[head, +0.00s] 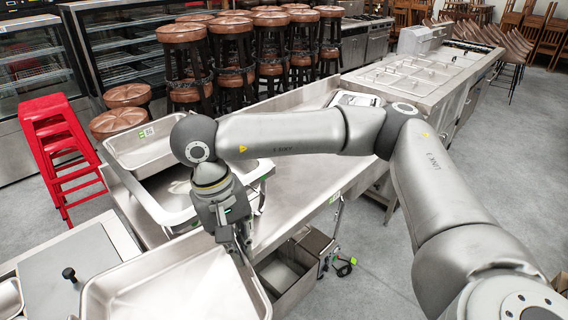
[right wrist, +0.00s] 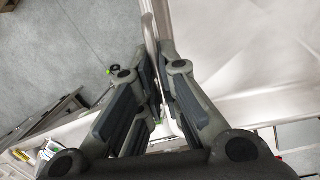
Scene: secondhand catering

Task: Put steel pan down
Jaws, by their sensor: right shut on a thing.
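The steel pan (head: 180,283) is a wide, shallow tray at the bottom of the head view, cut off by the frame's lower edge. My right gripper (head: 243,252) points down and is shut on the pan's right-hand rim. In the right wrist view the fingers (right wrist: 160,75) pinch the thin rim, with the pale inside of the pan (right wrist: 245,50) to the right and grey floor to the left. The pan looks empty. Whether its underside touches anything is hidden. My left gripper is not in view.
A steel bench (head: 290,205) runs behind the pan, with a chafing-style pan (head: 172,212) and a tilted tray (head: 140,145) on it. A lidded steel unit (head: 70,270) stands left. Red stools (head: 60,140) and stacked brown stools (head: 190,75) are further back. The bench's middle is bare.

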